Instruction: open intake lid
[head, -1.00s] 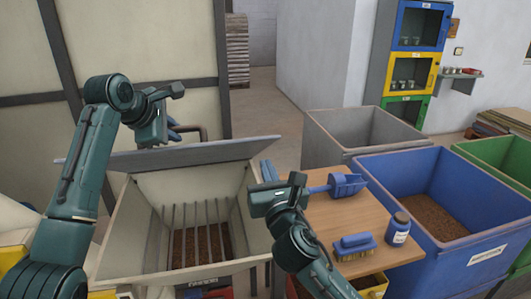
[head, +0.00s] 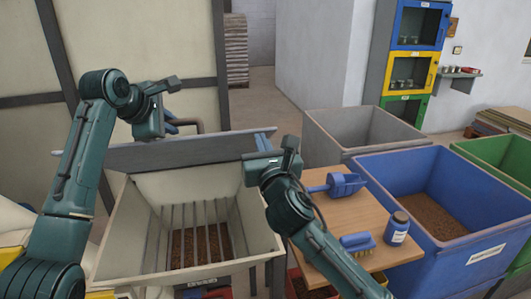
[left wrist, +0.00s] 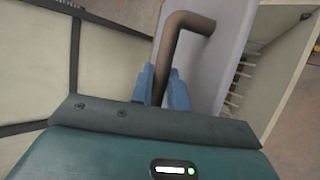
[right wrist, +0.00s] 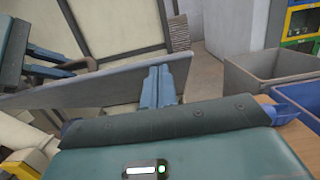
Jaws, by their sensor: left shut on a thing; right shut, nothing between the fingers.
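The grey intake lid (head: 195,151) stands raised and steeply tilted at the back of the cream hopper (head: 128,225). The hopper mouth is uncovered, with a bar grate (head: 200,220) and brown material below. My left gripper (head: 172,128) is behind the lid, shut on its dark bent handle (left wrist: 178,60). The lid also shows in the left wrist view (left wrist: 222,50). My right gripper (head: 264,143) is shut and empty at the lid's right end, on the hopper side. In the right wrist view its fingertips (right wrist: 157,82) overlap the lid (right wrist: 105,86); contact is unclear.
A wooden table (head: 345,215) right of the hopper holds a blue scoop (head: 338,184), a brush (head: 357,243) and a jar (head: 397,229). A grey bin (head: 330,145) and a blue bin (head: 375,190) stand beyond. A panelled wall (head: 140,50) rises behind the lid.

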